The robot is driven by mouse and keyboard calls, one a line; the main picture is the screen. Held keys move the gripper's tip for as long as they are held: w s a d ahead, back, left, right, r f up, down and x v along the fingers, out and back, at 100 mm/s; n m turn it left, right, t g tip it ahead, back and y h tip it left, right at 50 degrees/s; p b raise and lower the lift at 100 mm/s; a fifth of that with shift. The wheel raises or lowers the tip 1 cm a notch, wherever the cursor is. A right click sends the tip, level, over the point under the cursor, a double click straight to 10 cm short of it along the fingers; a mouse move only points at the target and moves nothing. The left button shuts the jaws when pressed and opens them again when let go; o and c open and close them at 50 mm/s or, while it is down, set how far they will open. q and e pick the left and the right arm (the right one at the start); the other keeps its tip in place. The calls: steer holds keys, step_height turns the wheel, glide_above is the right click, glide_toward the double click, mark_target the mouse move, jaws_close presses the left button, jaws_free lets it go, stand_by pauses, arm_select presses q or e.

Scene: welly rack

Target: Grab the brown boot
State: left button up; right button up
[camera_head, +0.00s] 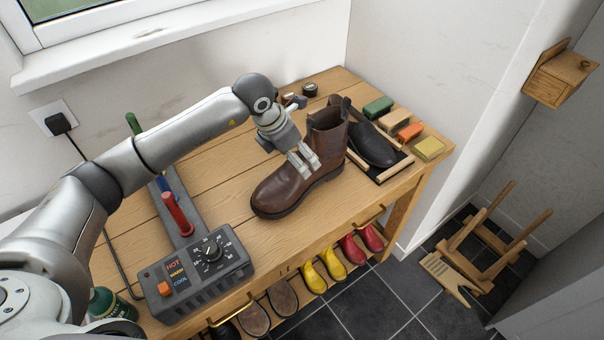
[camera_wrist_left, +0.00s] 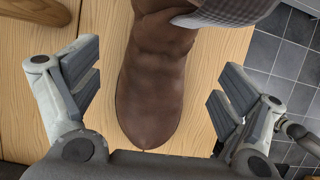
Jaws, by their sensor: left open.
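The brown boot (camera_head: 290,180) stands upright on the wooden table, its toe toward the front left and its shaft toward the back right. My left gripper (camera_head: 303,163) is at the boot, beside and over its instep in the head view. In the left wrist view the boot (camera_wrist_left: 152,85) lies between the two spread fingers of my left gripper (camera_wrist_left: 157,90). There is a visible gap on each side, so the gripper is open and holds nothing. The boot's heel is out of the wrist view. My right gripper is not in view.
A black shoe (camera_head: 374,146) in a wooden frame stands right of the boot, near several coloured blocks (camera_head: 409,132). A grey heater unit (camera_head: 196,272) with upright coloured posts stands front left. Yellow boots (camera_head: 331,264) and red boots (camera_head: 353,248) are below the tabletop. Bare tabletop (camera_head: 238,180) lies left of the boot.

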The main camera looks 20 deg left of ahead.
arm_select(q)
steer(key=p+x, duration=0.1)
steer(key=x, duration=0.2)
steer(key=shift+w+d+f+p, duration=0.1)
steer(key=shift+f+p, duration=0.15)
steer(key=shift+p, duration=0.1)
steer(key=shift+w+d+f, duration=0.1)
steer(key=shift+w+f, duration=0.15)
steer(key=shift+f, duration=0.3)
steer(key=c, duration=1.9)
steer(key=shift+r, duration=0.1)
steer(key=shift+c, duration=0.6)
steer(key=shift+r, duration=0.1)
